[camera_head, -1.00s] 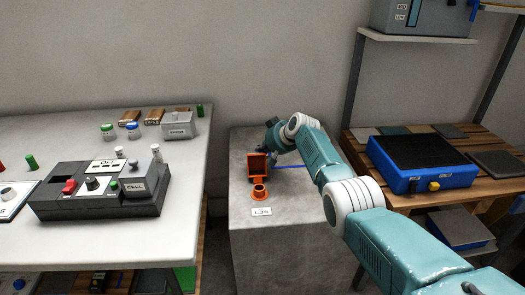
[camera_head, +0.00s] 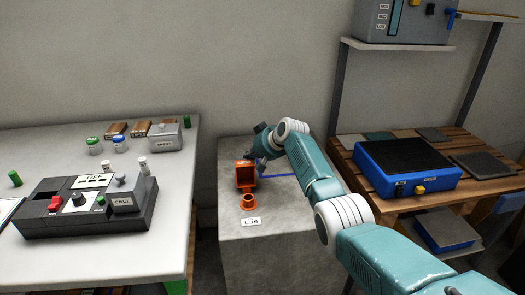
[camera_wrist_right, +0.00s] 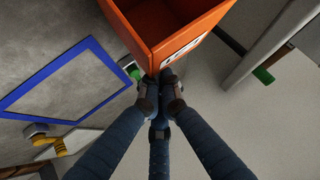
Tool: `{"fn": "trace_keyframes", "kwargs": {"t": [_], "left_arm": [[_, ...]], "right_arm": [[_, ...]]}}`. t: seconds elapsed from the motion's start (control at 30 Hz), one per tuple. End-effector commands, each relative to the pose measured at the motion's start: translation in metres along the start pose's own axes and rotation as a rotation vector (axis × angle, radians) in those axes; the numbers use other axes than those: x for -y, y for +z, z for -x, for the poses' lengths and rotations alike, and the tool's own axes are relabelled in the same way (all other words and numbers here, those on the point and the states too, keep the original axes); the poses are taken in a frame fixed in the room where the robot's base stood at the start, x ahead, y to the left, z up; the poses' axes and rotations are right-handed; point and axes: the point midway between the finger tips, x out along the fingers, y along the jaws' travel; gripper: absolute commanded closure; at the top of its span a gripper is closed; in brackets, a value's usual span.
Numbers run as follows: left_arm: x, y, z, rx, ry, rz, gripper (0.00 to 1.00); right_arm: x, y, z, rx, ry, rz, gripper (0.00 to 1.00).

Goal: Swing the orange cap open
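The orange cap (camera_head: 238,176) is a hollow, box-like piece on the grey concrete block, its hollow side facing the head camera. It stands just behind a short orange ring-shaped neck (camera_head: 248,203). My right gripper (camera_head: 259,170) is at the cap's right rear side. In the right wrist view its dark fingers (camera_wrist_right: 161,84) come together at the lower corner of the orange cap (camera_wrist_right: 190,22), close to a white label. The fingers look shut, with nothing visible between them; whether they touch the cap I cannot tell. My left gripper is not in view.
The concrete block (camera_head: 275,215) carries an "L36" label (camera_head: 251,222) and a blue outline. A white table (camera_head: 175,220) with a control box (camera_head: 85,210) stands left. A wooden bench with a blue device (camera_head: 407,166) stands right. A wall is behind.

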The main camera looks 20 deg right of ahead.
Motion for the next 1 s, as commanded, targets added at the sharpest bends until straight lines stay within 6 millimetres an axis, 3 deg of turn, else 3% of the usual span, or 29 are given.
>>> {"fn": "trace_keyframes", "kwargs": {"t": [0.1,0.6,0.8,1.0], "left_arm": [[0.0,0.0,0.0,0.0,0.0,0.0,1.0],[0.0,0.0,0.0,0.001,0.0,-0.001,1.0],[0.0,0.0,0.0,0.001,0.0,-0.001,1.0],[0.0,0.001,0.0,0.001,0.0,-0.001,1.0]], "right_arm": [[-0.002,0.008,0.01,0.012,0.005,0.003,1.0],[-0.005,0.004,0.086,0.006,0.008,0.001,1.0],[-0.005,0.004,0.1,0.005,0.009,0.001,1.0],[-0.005,0.004,0.102,0.006,0.009,0.0,1.0]]}}
